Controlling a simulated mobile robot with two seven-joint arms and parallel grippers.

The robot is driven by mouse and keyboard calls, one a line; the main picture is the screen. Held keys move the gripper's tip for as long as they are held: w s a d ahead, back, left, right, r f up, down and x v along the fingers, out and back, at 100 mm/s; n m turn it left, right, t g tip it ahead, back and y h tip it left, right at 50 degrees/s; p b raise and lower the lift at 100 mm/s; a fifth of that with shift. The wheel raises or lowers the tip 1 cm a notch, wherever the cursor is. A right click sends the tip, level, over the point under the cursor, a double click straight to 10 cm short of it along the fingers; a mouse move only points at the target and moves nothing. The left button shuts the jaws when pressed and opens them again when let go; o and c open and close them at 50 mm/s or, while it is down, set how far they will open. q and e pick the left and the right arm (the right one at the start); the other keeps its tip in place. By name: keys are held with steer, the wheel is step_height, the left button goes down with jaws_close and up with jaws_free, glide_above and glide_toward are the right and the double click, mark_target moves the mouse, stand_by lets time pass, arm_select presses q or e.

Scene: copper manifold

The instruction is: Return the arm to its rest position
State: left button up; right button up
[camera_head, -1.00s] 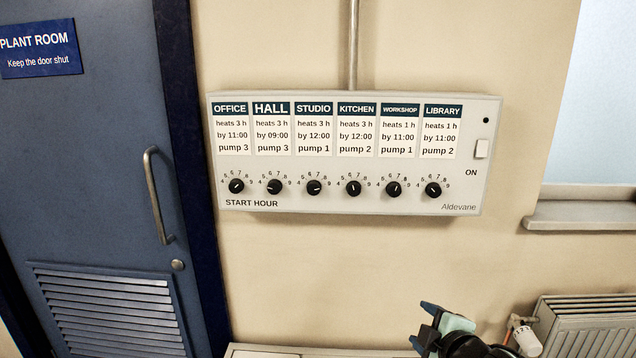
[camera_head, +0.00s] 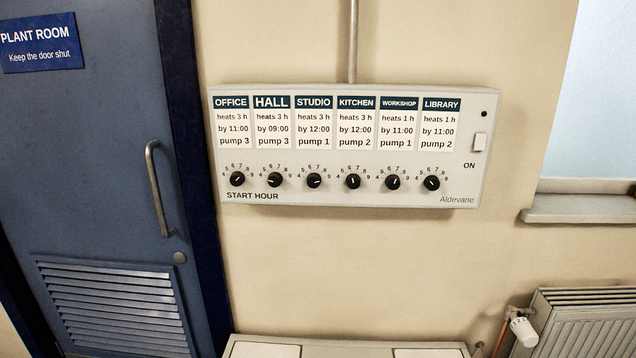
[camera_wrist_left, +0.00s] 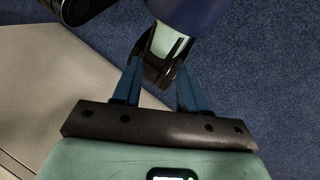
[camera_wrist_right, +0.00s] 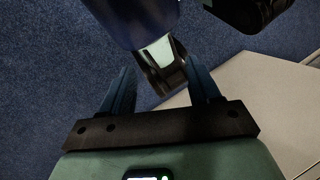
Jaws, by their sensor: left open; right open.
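No arm or gripper shows in the head view now. In the left wrist view my left gripper (camera_wrist_left: 157,85) is open, its two blue fingers apart with nothing held between them. In the right wrist view my right gripper (camera_wrist_right: 160,85) is open and empty as well. Dark blue floor and parts of my own body show beyond the fingers in both wrist views. The grey control panel (camera_head: 345,190) hangs on the wall with a row of several black knobs and a white switch (camera_head: 480,142) at its right.
A blue plant room door (camera_head: 100,130) with a handle stands at the left. A radiator (camera_head: 585,325) with a white valve (camera_head: 524,330) is at the lower right, under a window sill (camera_head: 580,208). A pale flat-topped unit (camera_head: 345,347) is at the bottom. The wall before the panel is clear.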

arm_select(q)
step_height(320, 180, up, 12)
steer(key=p, duration=1.1)
steer(key=shift+w+r+g, duration=0.15)
steer(key=shift+w+g, duration=0.15)
steer(key=shift+w, duration=0.1)
